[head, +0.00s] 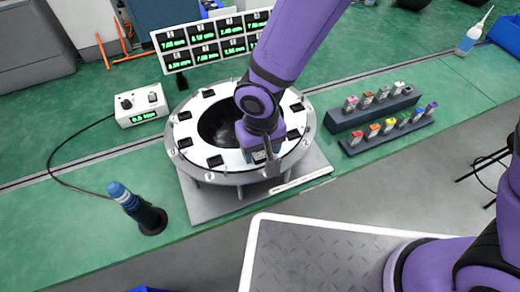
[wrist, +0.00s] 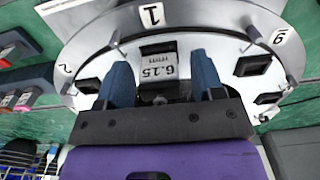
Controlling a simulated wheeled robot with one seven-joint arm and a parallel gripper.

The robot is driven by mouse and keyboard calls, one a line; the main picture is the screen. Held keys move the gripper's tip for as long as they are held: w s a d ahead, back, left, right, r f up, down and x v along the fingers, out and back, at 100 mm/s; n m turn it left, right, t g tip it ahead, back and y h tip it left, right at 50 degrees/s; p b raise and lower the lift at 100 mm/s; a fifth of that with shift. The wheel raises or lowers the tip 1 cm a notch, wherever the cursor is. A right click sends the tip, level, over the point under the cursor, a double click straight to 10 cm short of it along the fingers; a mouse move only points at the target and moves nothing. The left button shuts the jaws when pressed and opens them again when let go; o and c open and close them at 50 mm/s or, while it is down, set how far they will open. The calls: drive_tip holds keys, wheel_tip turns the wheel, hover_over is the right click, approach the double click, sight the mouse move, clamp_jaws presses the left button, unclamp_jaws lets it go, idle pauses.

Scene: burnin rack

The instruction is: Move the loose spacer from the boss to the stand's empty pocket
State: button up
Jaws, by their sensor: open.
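A grey block marked 6.15 mm (wrist: 160,65), which looks like the spacer, sits by the number 1 on the white ring fixture (wrist: 105,65). My gripper (wrist: 162,88) is open, its two blue fingers on either side of the block's near end in the wrist view. I cannot tell whether they touch it. In the head view my gripper (head: 268,165) is over the front of the ring fixture (head: 188,130) and hides the block. The stand to the right has a back row (head: 340,121) and a front row (head: 355,150) of colour-topped pieces. I cannot make out its empty pocket.
A panel of green readouts (head: 213,38) stands behind the ring. A small control box (head: 140,105) sits left, its cable on the green bench. A blue-topped tool stands in a dark holder (head: 151,218) at front left. Bench between ring and stand is mostly clear.

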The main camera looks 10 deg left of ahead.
drive_tip(key=shift+c, duration=0.3)
clamp_jaws()
drive_tip(key=shift+r, duration=3)
